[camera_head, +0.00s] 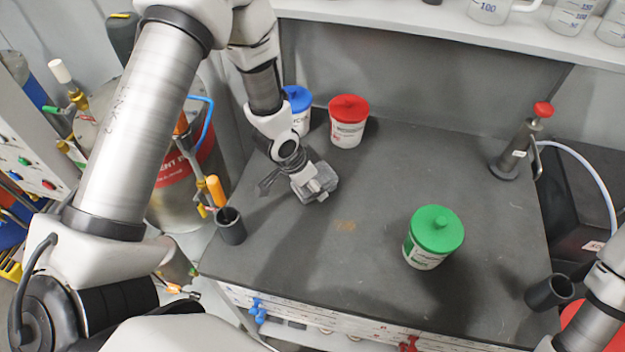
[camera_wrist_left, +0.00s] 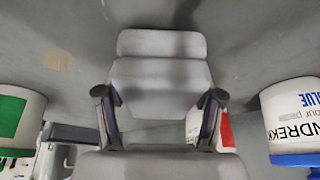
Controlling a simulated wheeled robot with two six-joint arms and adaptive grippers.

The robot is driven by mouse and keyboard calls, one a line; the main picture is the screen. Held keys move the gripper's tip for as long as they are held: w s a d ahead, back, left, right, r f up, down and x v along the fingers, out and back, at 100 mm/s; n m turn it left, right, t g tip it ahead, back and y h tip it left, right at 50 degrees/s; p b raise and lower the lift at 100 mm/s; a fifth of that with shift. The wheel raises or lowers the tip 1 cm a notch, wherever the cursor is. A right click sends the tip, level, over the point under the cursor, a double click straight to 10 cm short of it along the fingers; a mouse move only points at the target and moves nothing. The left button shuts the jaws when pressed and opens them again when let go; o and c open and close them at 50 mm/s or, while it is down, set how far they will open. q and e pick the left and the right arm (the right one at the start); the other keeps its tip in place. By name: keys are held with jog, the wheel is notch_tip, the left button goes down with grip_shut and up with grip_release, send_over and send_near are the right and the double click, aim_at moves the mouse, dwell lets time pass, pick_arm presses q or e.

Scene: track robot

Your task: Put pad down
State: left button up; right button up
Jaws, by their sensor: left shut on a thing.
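The pad (camera_wrist_left: 160,85) is a light grey, blocky piece in the left wrist view, between the two dark fingers of my left gripper (camera_wrist_left: 160,100). In the head view the left gripper (camera_head: 314,184) is low over the left part of the dark table, in front of the red-lidded tub. The gripper is shut on the pad. In the head view the grey pad and the gripper run together, and whether the pad touches the tabletop cannot be told. Part of my right arm shows at the lower right edge; its gripper is out of view.
A blue-lidded tub (camera_head: 297,100) and a red-lidded tub (camera_head: 348,122) stand behind the gripper. A green-lidded tub (camera_head: 433,238) stands to the right. A black cup (camera_head: 231,228) is at the table's left edge, a red-knobbed metal device (camera_head: 520,145) at back right. The table's middle is clear.

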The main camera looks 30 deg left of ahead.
pick_arm(q)
jog(key=shift+w+f, duration=0.1)
jog(key=shift+f, duration=0.25)
jog(key=shift+a+f, duration=0.1)
jog(key=shift+f, duration=0.05)
jog(key=o, duration=1.4)
jog(key=shift+o, duration=0.2)
jog(key=shift+r, duration=0.65)
jog(key=b+v, duration=0.1)
jog(key=v, duration=0.5)
jog(key=shift+a+r, duration=0.1)
jog(key=v, duration=0.4)
jog(key=shift+s+p, duration=0.3)
jog(key=shift+p, duration=0.05)
jog(key=shift+s+r, duration=0.1)
jog(key=shift+r, duration=0.25)
